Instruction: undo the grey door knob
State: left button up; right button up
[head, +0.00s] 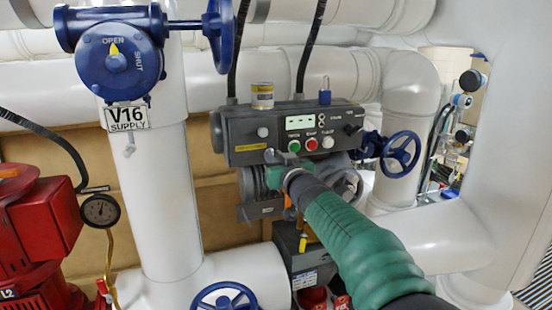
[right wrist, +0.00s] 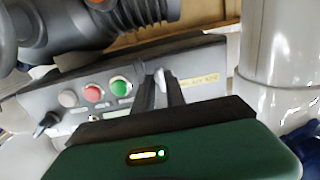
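The grey door knob (head: 263,132) is a small pale knob on the front of the dark grey control box (head: 240,117), left of the green button. My right gripper (head: 280,156) is just below it in the head view, at the end of my green-sleeved arm. In the right wrist view the knob (right wrist: 159,80) shows in the gap between the two dark fingertips of my right gripper (right wrist: 160,84). The fingers are apart; I see no clear grip on the knob. My left gripper is not in view.
Green (head: 294,146), red (head: 311,144) and white (head: 327,142) buttons sit right of the knob. A yellow can (head: 262,96) and a blue padlock (head: 325,97) are on the box top. White pipes and a blue handwheel (head: 401,151) crowd around.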

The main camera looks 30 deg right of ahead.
jog(key=shift+a+r, duration=0.15)
jog(key=shift+a, duration=0.2)
grip_shut()
pick_arm(q)
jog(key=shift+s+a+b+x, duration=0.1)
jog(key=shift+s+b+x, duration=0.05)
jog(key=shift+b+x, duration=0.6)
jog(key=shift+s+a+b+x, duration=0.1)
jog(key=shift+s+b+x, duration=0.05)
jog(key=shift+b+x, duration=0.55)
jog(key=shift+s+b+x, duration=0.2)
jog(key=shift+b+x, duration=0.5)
jog(key=shift+b, duration=0.05)
pick_arm(e)
jog(key=shift+f+n, duration=0.15)
jog(key=shift+n, duration=3.95)
jog(key=shift+f+n, duration=0.15)
jog(key=shift+n, duration=3.95)
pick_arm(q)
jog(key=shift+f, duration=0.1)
pick_arm(e)
jog(key=shift+f, duration=0.1)
jog(key=shift+o, duration=2.3)
grip_release()
jog(key=shift+o, duration=0.5)
jog(key=shift+a, duration=0.1)
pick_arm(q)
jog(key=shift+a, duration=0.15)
